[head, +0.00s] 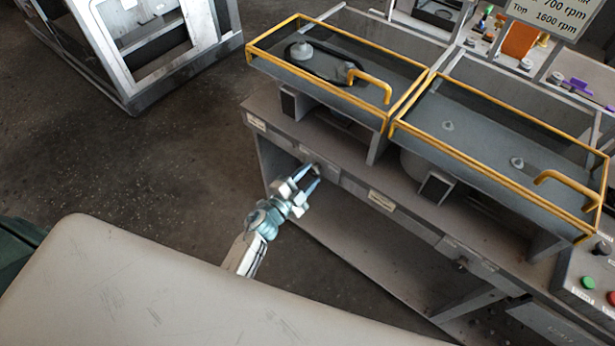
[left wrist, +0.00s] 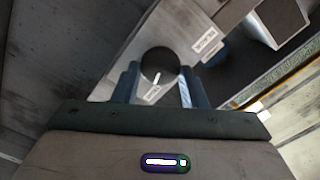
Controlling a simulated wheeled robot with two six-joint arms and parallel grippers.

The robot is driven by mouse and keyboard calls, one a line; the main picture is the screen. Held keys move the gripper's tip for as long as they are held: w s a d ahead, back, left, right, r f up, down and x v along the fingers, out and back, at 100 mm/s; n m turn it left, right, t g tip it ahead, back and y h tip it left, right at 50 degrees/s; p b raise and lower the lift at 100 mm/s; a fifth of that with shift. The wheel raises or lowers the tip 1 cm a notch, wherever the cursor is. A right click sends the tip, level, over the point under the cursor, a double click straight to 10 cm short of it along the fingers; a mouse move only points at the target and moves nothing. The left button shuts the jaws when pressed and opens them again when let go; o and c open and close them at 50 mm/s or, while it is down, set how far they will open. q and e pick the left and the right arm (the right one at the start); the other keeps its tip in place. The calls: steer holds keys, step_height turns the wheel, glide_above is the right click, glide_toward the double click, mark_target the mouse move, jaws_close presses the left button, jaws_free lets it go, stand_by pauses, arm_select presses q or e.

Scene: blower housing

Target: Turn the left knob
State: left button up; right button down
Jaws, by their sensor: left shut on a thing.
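The left knob (head: 318,167) sits on the front edge panel of the grey bench, partly hidden behind my left gripper (head: 310,175) in the head view. In the left wrist view the knob (left wrist: 159,62) is a dark round dial with a white pointer line, tilted slightly off vertical there. The two blue fingers of my left gripper (left wrist: 158,82) stand on either side of it, shut on it. My right gripper is in neither view.
Two yellow-railed guards (head: 380,122) cover the bench (head: 262,107) top. Another small dark fitting (head: 463,263) is farther right on the front panel. A control box (head: 588,268) with green and red buttons stands at the right edge. The floor (head: 160,165) left of the bench is clear.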

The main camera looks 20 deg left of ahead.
arm_select(q)
steer(key=shift+m, duration=1.3)
steer(key=o, duration=1)
steer(key=shift+c, duration=0.2)
steer(key=shift+b, duration=0.3)
steer(key=shift+s+a+f, duration=0.15)
steer(key=shift+s, duration=0.25)
steer(key=b+v, duration=0.3)
steer(key=v, duration=0.7)
